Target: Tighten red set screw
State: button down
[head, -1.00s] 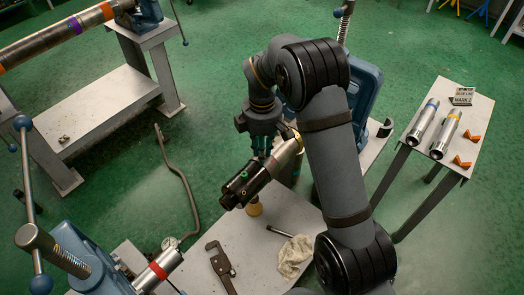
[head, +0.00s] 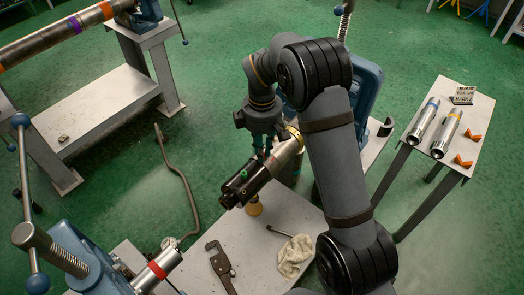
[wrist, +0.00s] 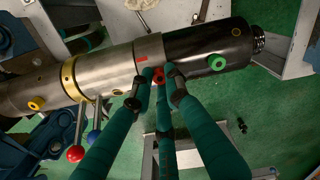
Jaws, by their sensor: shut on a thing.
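The red set screw (wrist: 158,77) sits on the pipe assembly near where the silver section (wrist: 105,66) meets the black section (wrist: 210,46). My gripper (wrist: 158,86) has teal fingers with dark tips, closed in around the red screw from the near side. In the head view my gripper (head: 264,151) is over the middle of the assembly and hides the red screw. A green ring-shaped screw (wrist: 217,62) is on the black section. A brass collar (wrist: 70,79) circles the silver section, and a yellow screw (wrist: 37,103) is farther left.
A red-knobbed lever (wrist: 76,152) and a blue-knobbed lever (wrist: 93,137) hang beside my fingers in the wrist view. A pipe wrench (head: 220,268) and a rag (head: 294,256) lie on the bench below. A side table (head: 478,108) at right holds two pipes.

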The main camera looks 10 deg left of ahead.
jog(key=m+b, duration=0.2)
jog(key=m, duration=0.2)
jog(key=shift+f, duration=0.1)
jog(key=m+b, duration=0.1)
jog(key=m, duration=0.4)
jog(key=shift+w+b, duration=0.1)
jog(key=shift+b, duration=0.25)
jog(key=m+b, duration=0.1)
jog(key=m, duration=0.2)
jog(key=shift+a+m, duration=0.1)
jog(key=shift+m, duration=0.2)
jog(key=m+b, duration=0.2)
jog(key=m, duration=0.2)
jog(key=shift+m, duration=0.3)
jog(key=m+b, duration=0.1)
jog(key=m, duration=0.3)
jog(key=shift+b, duration=0.4)
jog(key=m+b, duration=0.1)
jog(key=m, duration=0.3)
jog(key=shift+w, duration=0.1)
jog(key=m+b, duration=0.2)
jog(key=m, duration=0.2)
jog(key=shift+r, duration=0.2)
jog(key=shift+m+b, duration=0.5)
jog(key=shift+m, duration=1.3)
jog(key=shift+r, duration=0.1)
